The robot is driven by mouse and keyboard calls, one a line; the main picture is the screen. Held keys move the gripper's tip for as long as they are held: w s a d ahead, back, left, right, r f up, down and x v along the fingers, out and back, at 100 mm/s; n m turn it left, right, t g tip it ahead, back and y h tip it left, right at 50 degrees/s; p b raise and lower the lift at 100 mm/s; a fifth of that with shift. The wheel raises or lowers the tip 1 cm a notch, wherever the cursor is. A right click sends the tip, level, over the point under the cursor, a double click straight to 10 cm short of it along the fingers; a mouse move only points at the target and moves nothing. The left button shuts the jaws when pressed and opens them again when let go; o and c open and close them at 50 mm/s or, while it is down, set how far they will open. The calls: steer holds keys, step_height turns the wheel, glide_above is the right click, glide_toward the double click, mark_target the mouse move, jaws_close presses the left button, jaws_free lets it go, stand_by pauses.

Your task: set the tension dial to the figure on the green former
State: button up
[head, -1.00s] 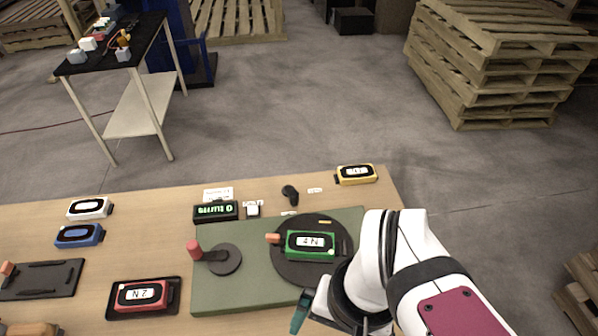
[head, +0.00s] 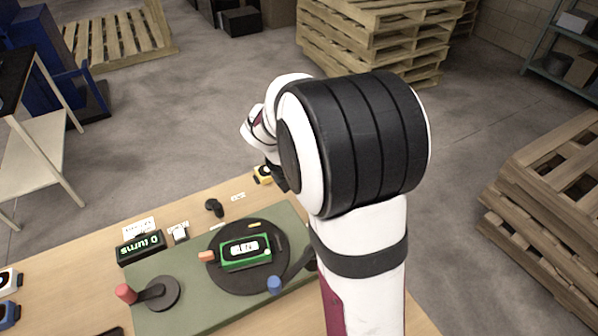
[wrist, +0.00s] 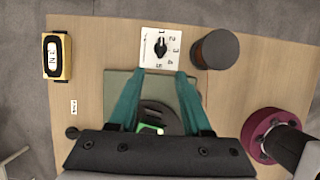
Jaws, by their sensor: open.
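The tension dial, a black knob (wrist: 160,48) on a white plate numbered 1 to 5, shows in the wrist view; I cannot tell which figure it points at. My arm hides it in the head view. My gripper (wrist: 160,73) is open and empty, its teal fingertips just below the dial plate in the picture and spread to either side. The green former (head: 246,252) lies on the black turntable (head: 225,279). Its label is small and upside down; it looks like 4 N in the earlier head frame. Part of it shows between the fingers in the wrist view (wrist: 150,129).
A dark cylinder (wrist: 214,50) stands right of the dial, and a maroon round part (wrist: 262,138) lower right. A yellow former (wrist: 57,57) lies at left. A red-knobbed crank (head: 126,293) stands on the green base (head: 203,318).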

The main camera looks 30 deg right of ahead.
steer(key=x, duration=1.5)
steer(key=shift+f, duration=0.3)
jaws_close()
